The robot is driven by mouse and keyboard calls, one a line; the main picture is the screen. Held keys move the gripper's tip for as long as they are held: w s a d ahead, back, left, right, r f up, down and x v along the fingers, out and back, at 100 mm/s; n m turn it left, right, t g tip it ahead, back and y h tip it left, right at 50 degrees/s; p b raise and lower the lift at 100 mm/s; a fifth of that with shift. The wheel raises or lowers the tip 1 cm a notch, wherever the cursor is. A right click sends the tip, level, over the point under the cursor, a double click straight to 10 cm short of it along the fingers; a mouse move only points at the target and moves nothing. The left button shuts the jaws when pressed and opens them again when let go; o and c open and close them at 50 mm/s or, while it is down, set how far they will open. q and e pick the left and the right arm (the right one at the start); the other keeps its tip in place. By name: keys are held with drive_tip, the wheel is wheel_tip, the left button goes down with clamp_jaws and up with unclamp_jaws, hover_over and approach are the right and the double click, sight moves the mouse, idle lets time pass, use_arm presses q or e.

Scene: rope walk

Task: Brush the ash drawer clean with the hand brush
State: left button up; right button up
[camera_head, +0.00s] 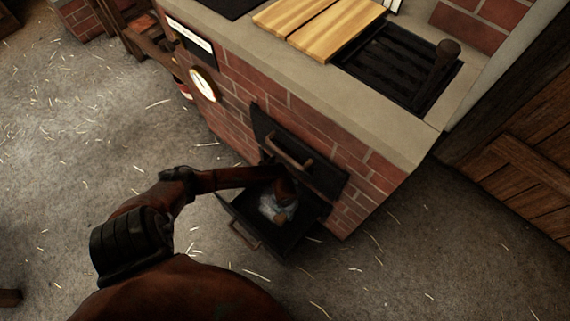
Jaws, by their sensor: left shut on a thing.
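The ash drawer (286,238) is a dark metal box pulled out low from the brick stove front, with a bar handle on its front. A patch of pale grey ash (268,208) lies inside it. My left arm reaches in from the left, and my left gripper (285,191) is over the drawer, pointing down. It is shut on the hand brush (286,214), of which only a small brownish part shows low in the drawer, at the ash. The gripper hides most of the brush. My right gripper is out of view.
A black stove door (297,158) with a bar handle sits just above the drawer. The brick stove (236,98) has a stone top with wooden boards (318,25) and a dark grate (393,66). The straw-strewn floor is open at left.

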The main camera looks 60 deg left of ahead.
use_arm(q)
drive_tip(key=shift+f+b, duration=0.5)
drive_tip(key=shift+f, duration=0.45)
idle(0.3)
